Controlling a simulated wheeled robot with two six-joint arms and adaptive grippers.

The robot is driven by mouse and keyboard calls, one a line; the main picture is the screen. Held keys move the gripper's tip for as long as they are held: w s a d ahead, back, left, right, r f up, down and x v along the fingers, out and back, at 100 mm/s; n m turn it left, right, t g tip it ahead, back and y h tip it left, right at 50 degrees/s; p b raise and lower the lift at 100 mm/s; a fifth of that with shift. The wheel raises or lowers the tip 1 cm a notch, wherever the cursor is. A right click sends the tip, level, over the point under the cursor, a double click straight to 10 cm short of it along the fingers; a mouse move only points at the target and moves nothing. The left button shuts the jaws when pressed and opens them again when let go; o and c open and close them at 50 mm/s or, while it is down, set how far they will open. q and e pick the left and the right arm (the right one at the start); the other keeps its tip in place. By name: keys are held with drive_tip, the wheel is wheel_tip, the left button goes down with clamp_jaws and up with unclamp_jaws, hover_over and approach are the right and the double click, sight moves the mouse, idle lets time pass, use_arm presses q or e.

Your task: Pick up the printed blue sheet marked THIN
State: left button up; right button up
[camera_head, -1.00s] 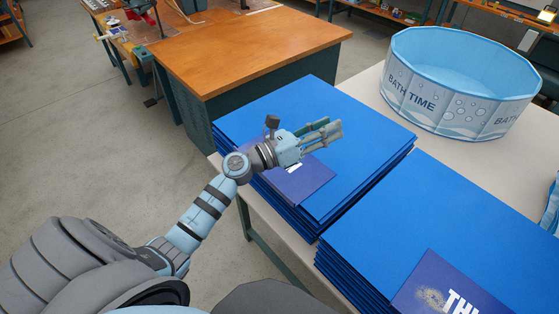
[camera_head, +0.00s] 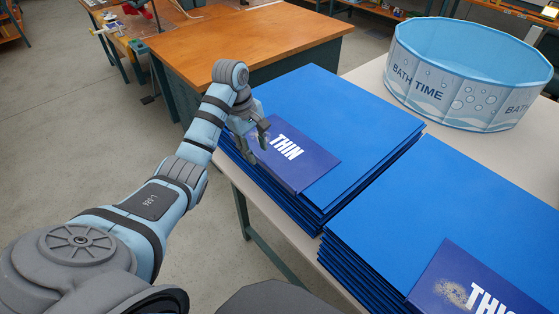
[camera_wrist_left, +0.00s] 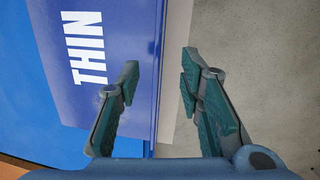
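The dark blue sheet marked THIN (camera_head: 298,160) lies on top of the left stack of bright blue sheets (camera_head: 350,105), at its near left edge. It also shows in the left wrist view (camera_wrist_left: 85,95). My left gripper (camera_head: 258,143) points down at the left edge of the stack. In the left wrist view the fingers (camera_wrist_left: 158,95) are wide apart, one over the printed sheet and one past its edge over the floor. Nothing is between them but the sheet's edge below. Whether a finger touches the sheet cannot be told. My right gripper is not in view.
A second stack of blue sheets (camera_head: 450,200) stands to the right, with a THICK-looking, partly cut-off label (camera_head: 465,290) on it. A round BATH TIME pool (camera_head: 460,85) stands behind on the pale table (camera_head: 400,90). A wooden-topped bench (camera_head: 250,45) is at the back left.

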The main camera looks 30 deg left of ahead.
sight(260, 160)
use_arm(q)
drive_tip(key=f, duration=0.1)
drive_tip(key=f+b, duration=0.1)
drive_tip(key=f, duration=0.1)
drive_tip(key=shift+w+d+f, duration=0.2)
drive_tip(key=shift+d, duration=0.05)
drive_tip(key=shift+w+d+f, duration=0.1)
drive_tip(key=shift+w+f, duration=0.05)
drive_tip(key=shift+f, duration=0.2)
clamp_jaws()
drive_tip(key=shift+r, duration=0.1)
